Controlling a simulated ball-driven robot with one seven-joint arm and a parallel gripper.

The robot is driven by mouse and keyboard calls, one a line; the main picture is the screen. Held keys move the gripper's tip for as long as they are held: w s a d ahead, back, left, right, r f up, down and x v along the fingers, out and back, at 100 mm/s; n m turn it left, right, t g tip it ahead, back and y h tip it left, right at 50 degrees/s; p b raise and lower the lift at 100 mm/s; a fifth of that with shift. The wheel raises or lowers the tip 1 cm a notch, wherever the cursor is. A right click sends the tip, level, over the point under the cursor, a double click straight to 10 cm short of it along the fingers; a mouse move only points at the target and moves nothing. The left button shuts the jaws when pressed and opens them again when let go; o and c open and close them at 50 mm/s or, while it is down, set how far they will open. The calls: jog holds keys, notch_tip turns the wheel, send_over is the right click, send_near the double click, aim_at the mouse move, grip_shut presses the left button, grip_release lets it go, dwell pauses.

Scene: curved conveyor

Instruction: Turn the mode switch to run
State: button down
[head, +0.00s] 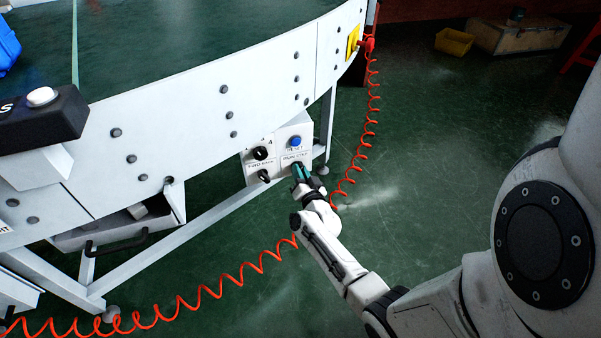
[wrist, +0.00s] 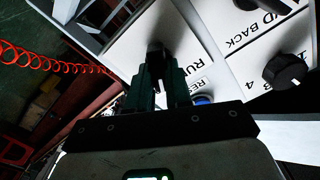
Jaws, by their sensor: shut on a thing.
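The mode switch is a black knob (wrist: 156,56) on a white control panel (head: 276,170) under the conveyor's curved side. In the wrist view it stands between my gripper's green fingers (wrist: 160,80), beside a label reading "RUN". My gripper (head: 299,172) reaches the panel's lower right in the head view and is shut on the knob. There my fingers hide the knob.
The panel also has a blue reset button (head: 295,142) and two black knobs (head: 261,153) to the left. A red coiled cable (head: 372,110) hangs close to my wrist. A yellow bin (head: 454,42) and a crate (head: 518,36) stand far back.

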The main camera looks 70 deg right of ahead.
jog(key=n+p, duration=0.2)
jog(key=n, duration=0.4)
jog(key=n+p, duration=0.1)
jog(key=n, duration=0.4)
jog(key=shift+w+a+n+p, duration=0.2)
jog(key=shift+n+p, duration=0.15)
jog(key=shift+n, duration=0.05)
dwell(0.7)
jog(key=c, duration=1)
grip_release()
jog(key=shift+c, duration=0.2)
jog(key=p+v, duration=0.4)
jog(key=v, duration=0.6)
jog(key=shift+s+a, duration=0.2)
jog(key=shift+a, duration=0.1)
